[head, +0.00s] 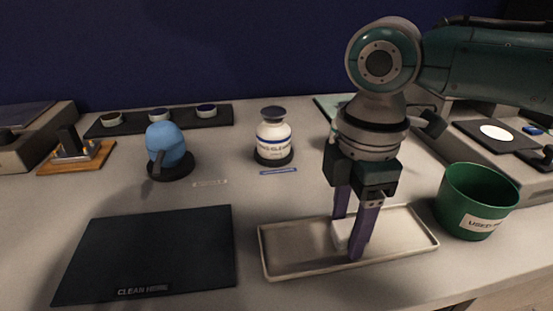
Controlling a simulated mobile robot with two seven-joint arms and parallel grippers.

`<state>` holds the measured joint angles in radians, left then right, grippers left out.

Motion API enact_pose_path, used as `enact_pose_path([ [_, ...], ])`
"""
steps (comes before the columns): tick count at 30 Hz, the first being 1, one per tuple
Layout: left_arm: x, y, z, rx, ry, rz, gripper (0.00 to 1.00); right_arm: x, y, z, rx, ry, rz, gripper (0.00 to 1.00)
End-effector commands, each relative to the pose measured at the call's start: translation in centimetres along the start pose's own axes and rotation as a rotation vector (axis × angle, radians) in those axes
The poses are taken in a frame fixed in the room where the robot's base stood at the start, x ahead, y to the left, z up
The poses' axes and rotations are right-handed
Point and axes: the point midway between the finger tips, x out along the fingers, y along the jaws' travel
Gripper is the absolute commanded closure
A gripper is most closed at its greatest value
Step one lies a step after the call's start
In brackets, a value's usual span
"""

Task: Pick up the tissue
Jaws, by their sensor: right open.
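A white tissue (343,236) lies in a shallow beige tray (290,261) at the front, right of the middle. My right gripper (350,236) points down over the tray, its two purple fingers apart with the tissue between and behind them. The fingers partly hide the tissue. I cannot tell whether the fingertips touch the tissue or the tray floor. My left gripper is not in view.
A green bin (475,202) labelled "USED" stands right of the tray. A black mat (146,254) lies at the left front. A white bottle (273,138) and a blue bulb blower (168,150) stand behind.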

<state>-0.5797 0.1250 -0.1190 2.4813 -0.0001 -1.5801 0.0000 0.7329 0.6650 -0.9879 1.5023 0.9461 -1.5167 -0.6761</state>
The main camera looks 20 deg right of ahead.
Motion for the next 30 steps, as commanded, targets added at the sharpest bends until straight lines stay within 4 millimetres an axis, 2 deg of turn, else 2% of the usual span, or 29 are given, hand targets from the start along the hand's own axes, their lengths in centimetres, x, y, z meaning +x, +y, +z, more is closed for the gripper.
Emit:
enact_pose_path([
  [4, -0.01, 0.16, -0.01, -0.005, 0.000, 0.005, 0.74, -0.04, -0.01, -0.01, 0.000, 0.000, 0.000, 0.42],
  [19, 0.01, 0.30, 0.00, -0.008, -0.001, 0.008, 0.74, -0.07, 0.00, -0.02, 0.000, 0.001, 0.000, 0.98],
  [30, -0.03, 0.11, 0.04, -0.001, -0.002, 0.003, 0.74, -0.28, 0.02, -0.03, 0.000, 0.001, 0.000, 1.00],
])
